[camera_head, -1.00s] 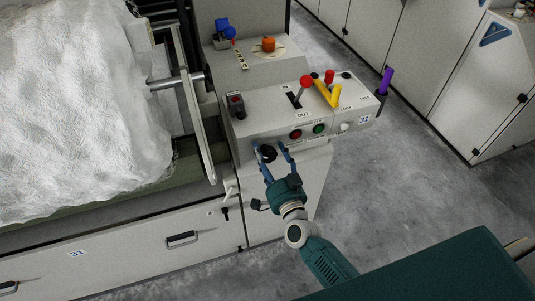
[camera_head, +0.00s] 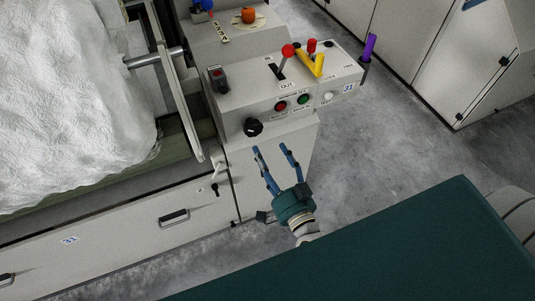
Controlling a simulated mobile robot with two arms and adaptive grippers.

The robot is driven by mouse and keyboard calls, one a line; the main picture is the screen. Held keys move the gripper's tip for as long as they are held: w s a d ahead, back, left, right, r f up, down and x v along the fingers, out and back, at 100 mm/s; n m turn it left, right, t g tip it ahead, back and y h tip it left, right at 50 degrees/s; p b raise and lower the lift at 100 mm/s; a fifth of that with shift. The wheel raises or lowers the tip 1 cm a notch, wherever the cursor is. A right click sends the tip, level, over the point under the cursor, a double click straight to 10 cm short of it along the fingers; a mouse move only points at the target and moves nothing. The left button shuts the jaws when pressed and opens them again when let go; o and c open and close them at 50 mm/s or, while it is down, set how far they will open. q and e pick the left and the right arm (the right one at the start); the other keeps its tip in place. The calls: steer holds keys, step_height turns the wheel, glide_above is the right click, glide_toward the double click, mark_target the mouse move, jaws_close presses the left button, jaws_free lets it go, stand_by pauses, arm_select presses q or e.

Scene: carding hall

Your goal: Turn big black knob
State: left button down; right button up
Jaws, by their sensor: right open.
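The big black knob (camera_head: 253,127) sits on the front face of the light grey control panel (camera_head: 240,104), left of the red and green buttons. My right gripper (camera_head: 270,149) is open and empty. Its blue fingers point up toward the panel, and their tips are just below and to the right of the knob, apart from it. The whole knob is visible. My left gripper is not in view.
On the panel are a red button (camera_head: 281,106), a green button (camera_head: 303,99), a red-topped lever (camera_head: 288,51) and a yellow handle (camera_head: 310,64). White fibre (camera_head: 70,90) fills the left. Grey floor (camera_head: 400,125) is free at right.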

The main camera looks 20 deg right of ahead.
mark_target(255, 131)
stand_by(0.3)
steer(key=w+n, duration=0.4)
steer(key=w, duration=0.1)
steer(key=w+n+p, duration=0.1)
steer(key=w+n, duration=0.4)
steer(key=shift+a, duration=0.2)
stand_by(0.3)
steer(key=shift+r, duration=0.1)
steer(key=c, duration=1.1)
